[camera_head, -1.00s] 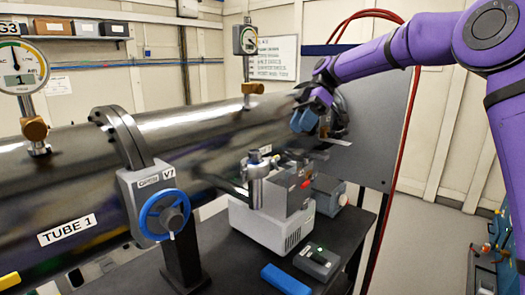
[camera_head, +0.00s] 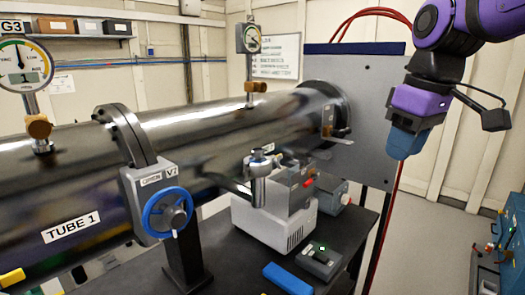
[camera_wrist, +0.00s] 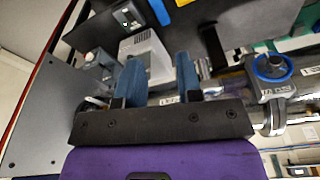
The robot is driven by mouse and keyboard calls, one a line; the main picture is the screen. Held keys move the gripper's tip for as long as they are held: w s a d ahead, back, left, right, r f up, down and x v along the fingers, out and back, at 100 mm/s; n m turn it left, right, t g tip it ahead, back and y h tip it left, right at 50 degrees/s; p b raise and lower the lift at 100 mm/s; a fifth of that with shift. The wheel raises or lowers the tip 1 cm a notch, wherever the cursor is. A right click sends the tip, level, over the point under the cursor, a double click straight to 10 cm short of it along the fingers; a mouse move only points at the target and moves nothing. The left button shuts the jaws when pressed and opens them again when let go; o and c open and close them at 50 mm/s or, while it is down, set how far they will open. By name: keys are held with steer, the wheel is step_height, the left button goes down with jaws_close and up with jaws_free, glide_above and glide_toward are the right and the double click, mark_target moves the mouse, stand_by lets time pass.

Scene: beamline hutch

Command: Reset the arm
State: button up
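My arm hangs in from the upper right in the head view. My gripper (camera_head: 404,145) has blue fingers pointing down and stands in free air, right of the grey panel's front edge. In the wrist view my gripper (camera_wrist: 158,64) shows its two blue fingers apart, with nothing held between them. The dark tube labelled TUBE 1 (camera_head: 215,125) runs across the left and middle, apart from my gripper.
A valve with a blue wheel (camera_head: 167,213) stands before the tube. A white pump unit (camera_head: 268,225), a small grey box (camera_head: 319,262) and a blue block (camera_head: 287,279) are on the black table.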

steer(key=s+d+f+m+t, duration=0.2)
steer(key=s+d+m, duration=0.1)
steer(key=s, duration=0.3)
steer(key=s+d+f+m+t+h, duration=0.1)
steer(key=s+d+f+m, duration=0.2)
steer(key=s, duration=0.3)
steer(key=shift+d+f+m+t, duration=0.15)
steer(key=shift+d+m+t, duration=0.25)
steer(key=shift+d, duration=0.15)
stand_by(1.2)
